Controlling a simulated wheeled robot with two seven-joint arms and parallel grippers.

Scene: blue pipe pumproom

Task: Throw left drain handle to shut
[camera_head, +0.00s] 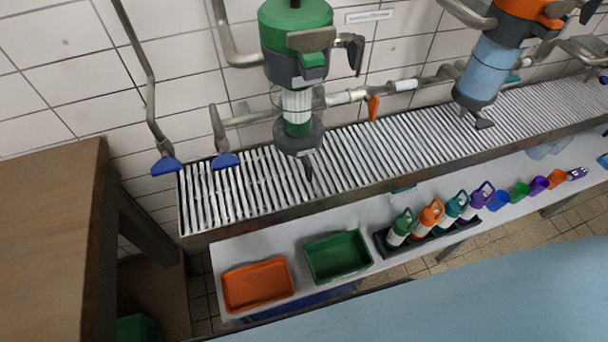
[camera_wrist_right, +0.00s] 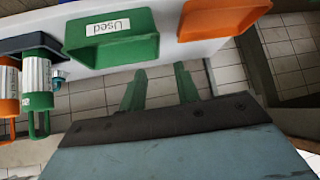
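The left filter unit (camera_head: 297,105) has a green top and a clear body with a dark base, in the head view. A black drain handle (camera_head: 308,174) hangs below that base and points down toward the slatted tray. The right filter unit (camera_head: 482,72) is orange and blue; its black drain handle (camera_head: 484,123) points sideways to the right. My right gripper (camera_wrist_right: 160,70) shows two green fingers apart, open and empty, in the right wrist view, near the bins and away from the left drain handle. My left gripper is in neither view.
An orange lever (camera_head: 374,108) sits on the pipe between the units; blue-ended levers (camera_head: 226,160) hang at left. An orange bin (camera_head: 258,285), a green bin (camera_head: 338,256) and several bottles (camera_head: 431,217) stand on the front shelf. A wooden cabinet (camera_head: 50,240) blocks the left.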

